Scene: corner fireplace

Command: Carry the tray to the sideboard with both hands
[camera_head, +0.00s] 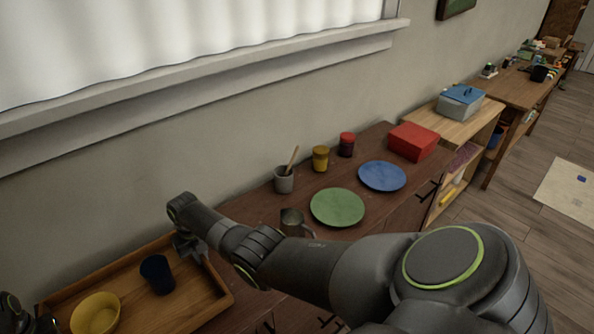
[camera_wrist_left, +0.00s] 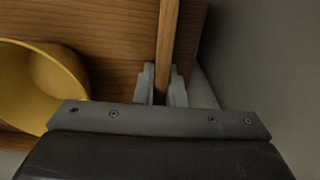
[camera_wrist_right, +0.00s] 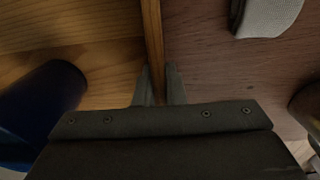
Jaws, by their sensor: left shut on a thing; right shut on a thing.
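The wooden tray (camera_head: 190,311) is at the lower left of the head view, with a yellow bowl (camera_head: 96,314) and a dark blue cup (camera_head: 157,274) in it. My right gripper (camera_head: 190,247) is at the tray's right end. In the right wrist view its fingers (camera_wrist_right: 158,88) are shut on the tray's rim (camera_wrist_right: 152,35). In the left wrist view my left gripper (camera_wrist_left: 162,85) is shut on the opposite rim (camera_wrist_left: 167,35), beside the yellow bowl. The dark sideboard (camera_head: 258,206) runs along the wall. I cannot tell whether the tray touches its top.
On the sideboard stand a grey pot with a stick (camera_head: 284,180), a metal mug (camera_head: 292,222), a green plate (camera_head: 338,207), a blue plate (camera_head: 382,176), yellow (camera_head: 320,158) and red (camera_head: 346,145) jars, and a red box (camera_head: 413,142). A window ledge (camera_head: 200,95) is above.

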